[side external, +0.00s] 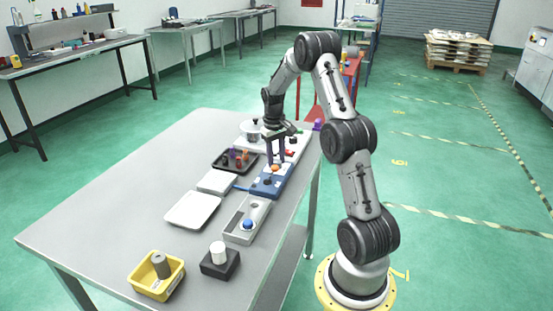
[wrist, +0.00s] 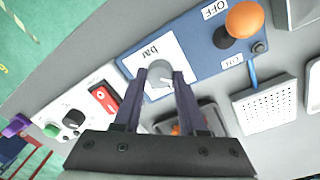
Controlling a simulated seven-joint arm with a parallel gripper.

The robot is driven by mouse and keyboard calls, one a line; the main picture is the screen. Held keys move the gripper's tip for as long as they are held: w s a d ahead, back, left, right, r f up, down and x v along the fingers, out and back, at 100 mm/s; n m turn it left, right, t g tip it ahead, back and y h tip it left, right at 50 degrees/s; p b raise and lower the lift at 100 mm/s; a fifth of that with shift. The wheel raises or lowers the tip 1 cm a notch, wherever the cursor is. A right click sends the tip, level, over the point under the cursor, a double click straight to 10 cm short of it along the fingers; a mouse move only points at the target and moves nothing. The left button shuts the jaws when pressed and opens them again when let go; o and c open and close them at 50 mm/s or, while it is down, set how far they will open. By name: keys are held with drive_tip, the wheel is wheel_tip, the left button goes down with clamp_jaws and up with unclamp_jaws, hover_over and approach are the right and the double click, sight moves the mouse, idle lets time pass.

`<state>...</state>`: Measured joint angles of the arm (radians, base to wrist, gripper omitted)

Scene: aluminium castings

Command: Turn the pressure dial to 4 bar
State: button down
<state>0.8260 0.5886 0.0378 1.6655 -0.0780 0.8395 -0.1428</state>
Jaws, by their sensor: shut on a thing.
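The pressure dial is a small grey round knob (wrist: 160,80) on a white square plate (wrist: 152,52) printed "bar", set in a blue panel (wrist: 195,42). In the wrist view my gripper (wrist: 159,74) has its two dark fingers on either side of the knob, shut on it. The scale marks and the dial's reading are too small to tell. In the side view my gripper (side external: 276,162) reaches down at the far end of the blue panel (side external: 265,190); its fingers hide the dial there.
An orange ball-topped lever (wrist: 244,20) marked OFF and ON stands on the blue panel. A white panel beside it has a red switch (wrist: 103,98) and a black knob (wrist: 73,118). A dark tray (side external: 228,168) of small items lies close by. The table's left side is clear.

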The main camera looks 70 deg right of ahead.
drive_tip(key=m, duration=0.5)
drive_tip(key=shift+d+m, duration=0.1)
drive_tip(key=shift+m, duration=2)
drive_tip(key=shift+r, duration=0.1)
drive_tip(key=shift+c, duration=2.3)
unclamp_jaws()
wheel_tip(320, 180, up, 14)
drive_tip(key=shift+w, duration=0.4)
